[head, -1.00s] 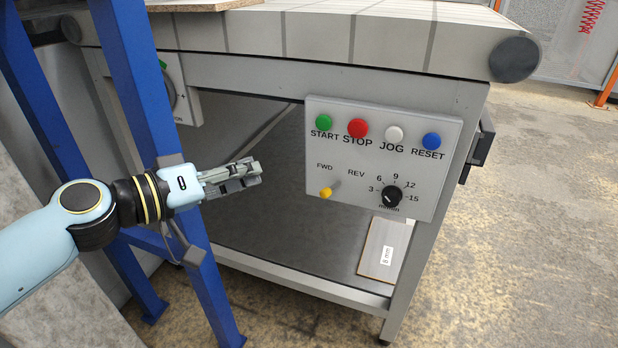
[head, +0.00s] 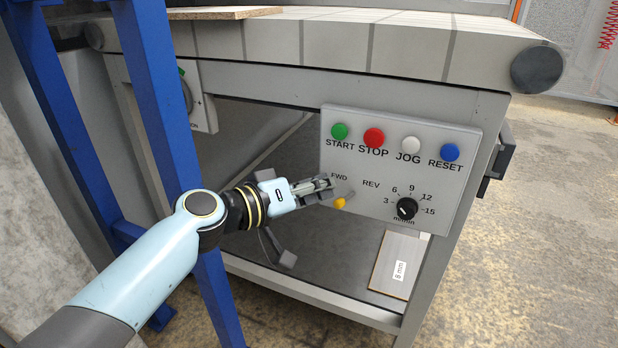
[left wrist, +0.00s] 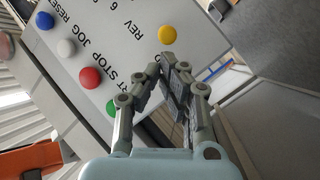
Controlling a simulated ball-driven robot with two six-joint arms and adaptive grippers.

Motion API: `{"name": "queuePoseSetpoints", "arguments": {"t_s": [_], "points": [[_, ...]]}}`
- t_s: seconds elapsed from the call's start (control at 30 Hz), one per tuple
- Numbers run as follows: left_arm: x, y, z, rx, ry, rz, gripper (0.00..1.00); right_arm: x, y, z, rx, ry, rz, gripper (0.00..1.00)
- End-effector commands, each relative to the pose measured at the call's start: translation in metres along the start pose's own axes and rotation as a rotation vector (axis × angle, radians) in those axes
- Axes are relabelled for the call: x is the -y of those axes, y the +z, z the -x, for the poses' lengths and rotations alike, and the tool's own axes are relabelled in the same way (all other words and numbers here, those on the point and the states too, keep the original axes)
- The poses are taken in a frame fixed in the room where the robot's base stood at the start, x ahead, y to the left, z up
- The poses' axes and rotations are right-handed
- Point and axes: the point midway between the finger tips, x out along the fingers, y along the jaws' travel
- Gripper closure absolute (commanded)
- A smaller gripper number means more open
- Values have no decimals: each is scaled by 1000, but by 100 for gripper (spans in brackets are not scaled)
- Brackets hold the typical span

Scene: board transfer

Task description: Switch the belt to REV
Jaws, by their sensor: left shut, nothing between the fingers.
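The FWD/REV switch (head: 340,202) is a small lever with a yellow tip at the lower left of the control panel (head: 462,172). Its tip points down and to the left, toward the FWD side. In the left wrist view the yellow tip (left wrist: 167,35) shows beyond the fingers, apart from them. My left gripper (head: 330,187) is shut and empty, just left of the switch and in front of the FWD label, which it partly covers. In the left wrist view its fingers (left wrist: 165,75) are together. My right gripper is not in view.
Green START (head: 340,131), red STOP (head: 374,138), white JOG (head: 411,144) and blue RESET (head: 450,152) buttons line the panel top. A black speed dial (head: 407,208) sits right of the switch. A blue post (head: 165,90) stands beside my left arm. A conveyor belt (head: 300,35) runs above.

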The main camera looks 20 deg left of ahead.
Motion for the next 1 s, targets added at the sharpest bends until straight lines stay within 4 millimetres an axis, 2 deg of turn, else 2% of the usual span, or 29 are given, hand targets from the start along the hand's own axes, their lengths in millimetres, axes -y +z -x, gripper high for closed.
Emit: {"name": "queuePoseSetpoints", "arguments": {"t_s": [0.53, 1.0], "points": [[-1, 3, 0, -12, -11, 4, 100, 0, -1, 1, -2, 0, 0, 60], [-5, 7, 1, -69, -66, 17, 100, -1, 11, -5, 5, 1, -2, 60]]}}
